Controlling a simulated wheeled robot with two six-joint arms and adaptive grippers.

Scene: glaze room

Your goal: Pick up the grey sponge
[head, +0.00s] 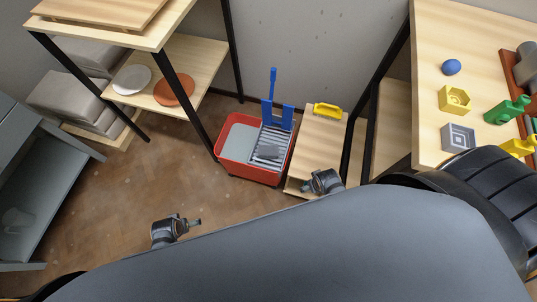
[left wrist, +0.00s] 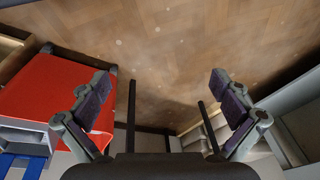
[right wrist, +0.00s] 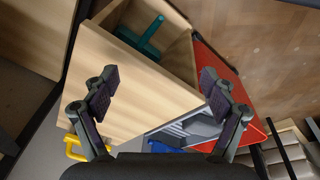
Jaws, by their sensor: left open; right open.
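I cannot pick out a grey sponge with certainty in any view. A small dark grey patch (head: 268,152) shows in the grey wringer (head: 272,136) of the red bucket (head: 250,175), but I cannot tell whether it is a sponge. My left gripper (head: 190,222) is open and empty over the floor, left of and nearer than the bucket; its spread fingers show in the left wrist view (left wrist: 162,88). My right gripper (head: 322,182) is open and empty above the near end of the low wooden cabinet (head: 318,135); its fingers show in the right wrist view (right wrist: 160,86).
A yellow brush (head: 327,110) lies on the cabinet; a teal tool (right wrist: 143,38) is inside its open side. A table (head: 430,50) at right holds a blue ball (head: 451,67) and several blocks. Shelves (head: 190,65) stand at left. The floor between is clear.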

